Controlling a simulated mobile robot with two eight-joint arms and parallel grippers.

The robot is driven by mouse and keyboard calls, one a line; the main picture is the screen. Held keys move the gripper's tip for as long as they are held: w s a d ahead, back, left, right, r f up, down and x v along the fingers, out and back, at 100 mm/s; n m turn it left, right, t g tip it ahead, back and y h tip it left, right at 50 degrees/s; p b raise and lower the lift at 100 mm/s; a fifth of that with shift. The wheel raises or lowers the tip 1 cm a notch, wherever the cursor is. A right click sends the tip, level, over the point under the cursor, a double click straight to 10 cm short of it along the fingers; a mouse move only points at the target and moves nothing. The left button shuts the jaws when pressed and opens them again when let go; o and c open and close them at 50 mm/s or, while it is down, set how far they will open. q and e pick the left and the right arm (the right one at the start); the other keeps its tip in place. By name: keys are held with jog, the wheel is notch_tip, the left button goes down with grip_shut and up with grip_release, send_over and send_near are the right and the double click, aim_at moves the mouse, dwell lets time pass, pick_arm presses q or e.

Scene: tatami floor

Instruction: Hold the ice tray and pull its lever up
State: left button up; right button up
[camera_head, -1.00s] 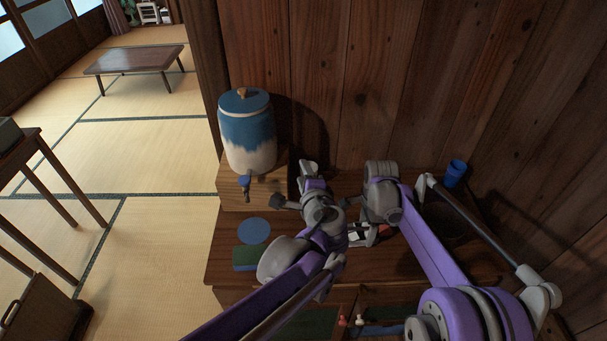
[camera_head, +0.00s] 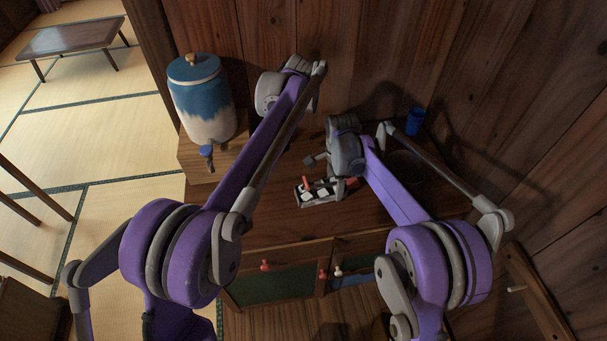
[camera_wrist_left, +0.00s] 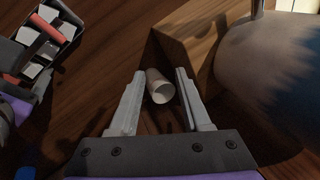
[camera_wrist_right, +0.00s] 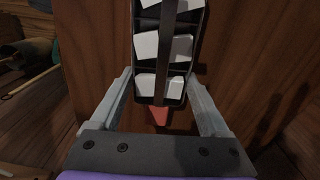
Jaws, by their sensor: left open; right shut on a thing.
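The ice tray (camera_head: 318,194) is dark with white cubes and lies on the wooden cabinet top. It also shows in the left wrist view (camera_wrist_left: 65,27). A red lever part (camera_head: 306,184) shows at the tray; whether it is raised is unclear. My right gripper (camera_head: 340,188) is at the tray's right end. In the right wrist view its fingers flank the end of the tray (camera_wrist_right: 160,60), with a red tab (camera_wrist_right: 160,116) between them, shut on the tray.
A blue-and-white dispenser (camera_head: 203,100) stands on a wooden box (camera_head: 190,160) to the left. A blue cup (camera_head: 415,121) stands at the back right by the plank wall. Bare cabinet top (camera_head: 275,215) lies left of the tray.

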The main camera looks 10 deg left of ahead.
aim_at(305, 180)
pick_arm(q)
jog(key=s+d+r+n+g+h, duration=0.1)
jog(key=s+d+n+g+h, duration=0.1)
jog(key=d+n+g+h, duration=0.45)
jog(key=shift+m+t, duration=0.35)
jog(key=x, duration=0.8)
jog(key=d+x, duration=0.1)
jog(key=x, duration=0.2)
jog(key=shift+s+f, duration=0.15)
jog(key=shift+f, duration=0.1)
grip_shut()
dwell(0.8)
